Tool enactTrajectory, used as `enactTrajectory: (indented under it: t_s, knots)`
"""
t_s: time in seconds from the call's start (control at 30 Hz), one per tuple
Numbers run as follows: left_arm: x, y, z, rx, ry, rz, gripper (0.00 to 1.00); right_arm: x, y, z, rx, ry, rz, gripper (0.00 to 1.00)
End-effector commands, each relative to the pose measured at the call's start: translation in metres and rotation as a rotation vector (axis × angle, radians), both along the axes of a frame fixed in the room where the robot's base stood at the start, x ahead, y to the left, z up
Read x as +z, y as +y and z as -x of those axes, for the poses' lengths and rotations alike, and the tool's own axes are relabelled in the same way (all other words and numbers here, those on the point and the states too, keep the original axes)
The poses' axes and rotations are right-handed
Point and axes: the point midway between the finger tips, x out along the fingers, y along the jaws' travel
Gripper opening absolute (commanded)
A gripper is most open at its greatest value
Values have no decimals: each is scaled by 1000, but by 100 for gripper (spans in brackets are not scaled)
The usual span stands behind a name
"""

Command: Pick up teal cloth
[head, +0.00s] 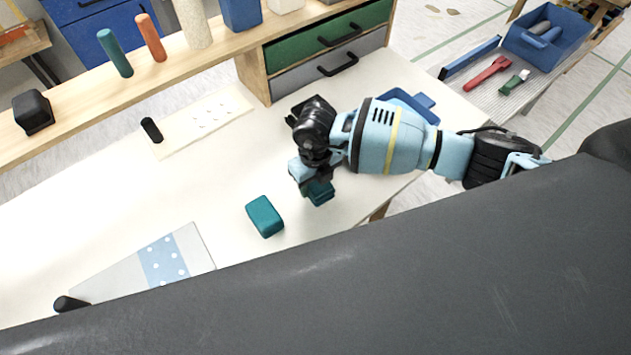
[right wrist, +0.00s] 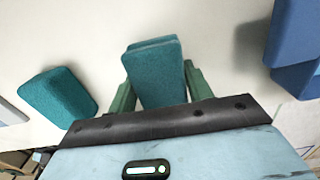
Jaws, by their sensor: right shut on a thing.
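My right gripper (head: 318,192) is over the white table, its fingers pointing down. In the right wrist view, its green fingers (right wrist: 160,85) are shut on a teal cloth (right wrist: 155,72), a folded, block-like piece. In the head view the held teal cloth (head: 320,193) is mostly hidden by the gripper. A second teal piece (head: 264,216) of similar look lies on the table to the left of the gripper. It also shows at the left of the right wrist view (right wrist: 58,97), apart from the fingers. My left gripper is not in view.
A blue tray (head: 425,103) is behind my right arm. A drawer unit (head: 330,58) and a shelf with upright rolls (head: 115,53) line the back. A patterned sheet (head: 163,262) and a black-handled strip (head: 205,119) lie on the table. Bare white table (head: 110,200) lies at left.

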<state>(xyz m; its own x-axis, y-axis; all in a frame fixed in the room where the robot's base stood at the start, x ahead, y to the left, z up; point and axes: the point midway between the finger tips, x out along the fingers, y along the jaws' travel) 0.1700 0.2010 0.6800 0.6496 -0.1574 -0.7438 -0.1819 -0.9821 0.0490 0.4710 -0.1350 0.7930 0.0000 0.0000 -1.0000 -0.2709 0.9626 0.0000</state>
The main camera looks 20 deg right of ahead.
Motion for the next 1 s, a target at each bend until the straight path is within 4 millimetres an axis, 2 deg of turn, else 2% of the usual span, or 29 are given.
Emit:
enactTrajectory:
  t_s: [0.17, 0.43, 0.8, 1.0]
  knots:
    - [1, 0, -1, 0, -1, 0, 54, 8, 0, -1, 0, -3, -1, 28]
    - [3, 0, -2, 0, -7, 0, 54, 38, 1, 2, 3, -3, -1, 28]
    - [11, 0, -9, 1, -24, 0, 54, 45, 37, 85, 6, -1, -2, 28]
    - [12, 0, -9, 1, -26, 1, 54, 48, 52, 118, 3, -1, -1, 28]
